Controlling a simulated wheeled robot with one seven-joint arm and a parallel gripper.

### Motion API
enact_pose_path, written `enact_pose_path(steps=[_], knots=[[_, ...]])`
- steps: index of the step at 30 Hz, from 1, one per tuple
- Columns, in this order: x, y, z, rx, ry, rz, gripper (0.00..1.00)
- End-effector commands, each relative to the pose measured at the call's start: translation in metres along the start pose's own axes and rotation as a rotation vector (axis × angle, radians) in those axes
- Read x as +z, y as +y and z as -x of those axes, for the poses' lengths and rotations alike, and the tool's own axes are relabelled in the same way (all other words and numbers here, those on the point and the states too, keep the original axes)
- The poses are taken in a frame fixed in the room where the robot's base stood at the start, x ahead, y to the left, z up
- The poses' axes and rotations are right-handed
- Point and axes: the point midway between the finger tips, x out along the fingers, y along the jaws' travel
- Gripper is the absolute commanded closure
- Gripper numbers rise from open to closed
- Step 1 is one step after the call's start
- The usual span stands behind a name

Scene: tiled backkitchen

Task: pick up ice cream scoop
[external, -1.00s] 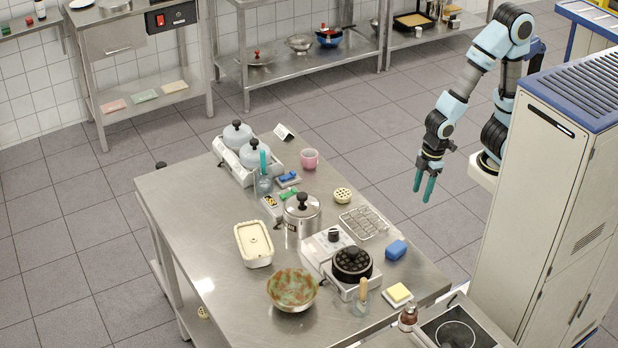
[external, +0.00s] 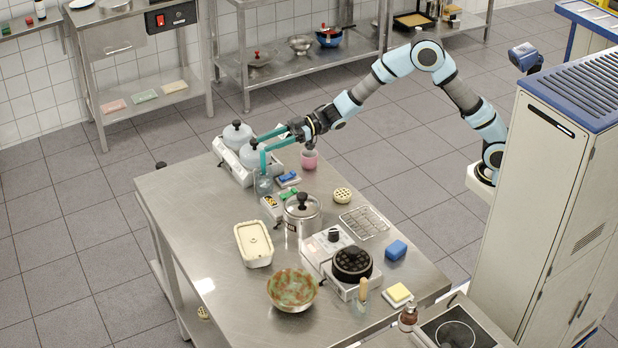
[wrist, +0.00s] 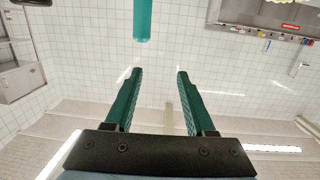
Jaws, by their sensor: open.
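A teal handle (external: 263,161) stands upright in a clear glass jar (external: 264,185) on the steel table; I take it for the ice cream scoop, but its head is unclear. My gripper (external: 262,145) is open and empty, reaching in from the right at the height of the handle's top. In the wrist view the handle (wrist: 142,20) enters from the top edge, ahead of the open fingertips (wrist: 158,71) and slightly left of the middle of their gap. No contact with the handle shows.
Two grey-lidded pots (external: 238,135) stand just behind the jar, close to the fingers. A pink cup (external: 309,160) is below my wrist. A steel pot (external: 302,213) stands nearer the table's middle. A second jar (external: 361,303) holds a yellow-handled tool.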

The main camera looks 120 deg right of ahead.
Motion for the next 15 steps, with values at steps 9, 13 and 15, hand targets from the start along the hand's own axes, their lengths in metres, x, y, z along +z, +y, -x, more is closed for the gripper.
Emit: enact_pose_path(steps=[9, 13, 15], knots=[[0.013, 0.025, 0.003, -0.055, 0.101, -0.003, 0.45], [0.033, 0.025, 0.001, -0.054, 0.100, -0.004, 0.45], [0.042, 0.025, 0.000, -0.053, 0.100, -0.002, 0.45]])
